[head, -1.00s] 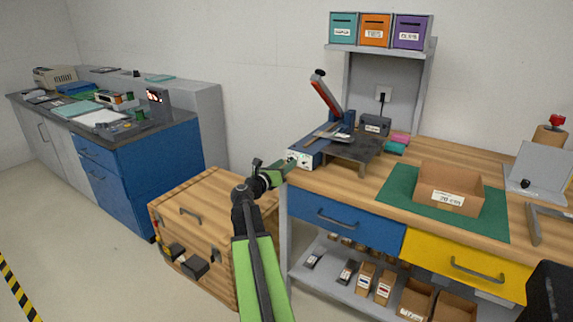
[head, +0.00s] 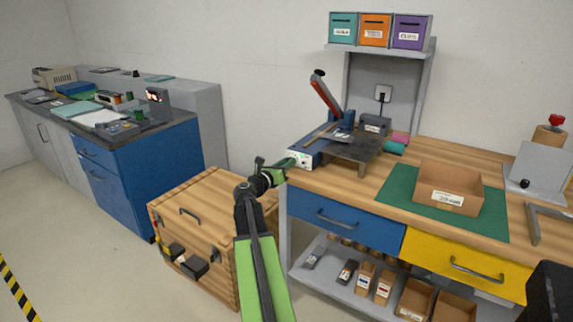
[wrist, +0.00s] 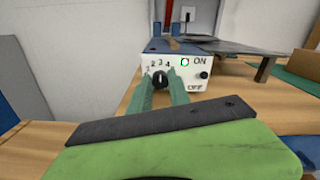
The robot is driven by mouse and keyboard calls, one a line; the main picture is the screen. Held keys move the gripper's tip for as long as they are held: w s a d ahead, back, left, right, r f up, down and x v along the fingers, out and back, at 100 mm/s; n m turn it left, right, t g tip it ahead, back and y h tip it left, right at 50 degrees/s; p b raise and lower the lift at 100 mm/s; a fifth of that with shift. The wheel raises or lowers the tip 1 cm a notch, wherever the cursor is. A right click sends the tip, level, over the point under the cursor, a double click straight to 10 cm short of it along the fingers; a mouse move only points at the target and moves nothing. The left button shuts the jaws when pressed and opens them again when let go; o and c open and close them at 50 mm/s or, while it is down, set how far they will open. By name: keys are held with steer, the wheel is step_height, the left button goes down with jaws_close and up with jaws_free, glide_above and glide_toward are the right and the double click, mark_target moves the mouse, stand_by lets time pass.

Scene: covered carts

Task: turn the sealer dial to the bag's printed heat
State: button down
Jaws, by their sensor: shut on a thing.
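The sealer (head: 325,145), blue with a white front panel and a raised red-handled arm, stands at the left end of the wooden bench. Its front panel (wrist: 200,77) shows a black dial (wrist: 160,79) with numbers, 2, 3 and 4 readable, and a green light beside ON. My gripper (wrist: 161,80) has its green fingers on either side of the dial and is shut on it. In the head view my gripper (head: 283,165) reaches the panel from the left. A small pale bag (head: 341,135) seems to lie on the sealer; its print is too small to read.
A dark metal stand (head: 355,150) is right of the sealer. A cardboard box (head: 449,187) sits on a green mat (head: 398,190). A wooden crate (head: 205,215) stands left of the bench. Bins (head: 375,31) fill the shelf above.

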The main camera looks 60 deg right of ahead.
steer(key=shift+m, duration=0.3)
steer(key=m, duration=0.5)
steer(key=shift+s+m, duration=0.1)
steer(key=shift+m, duration=0.2)
steer(key=m, duration=0.5)
steer(key=shift+m, duration=0.4)
steer(key=c, duration=1.2)
jaws_free()
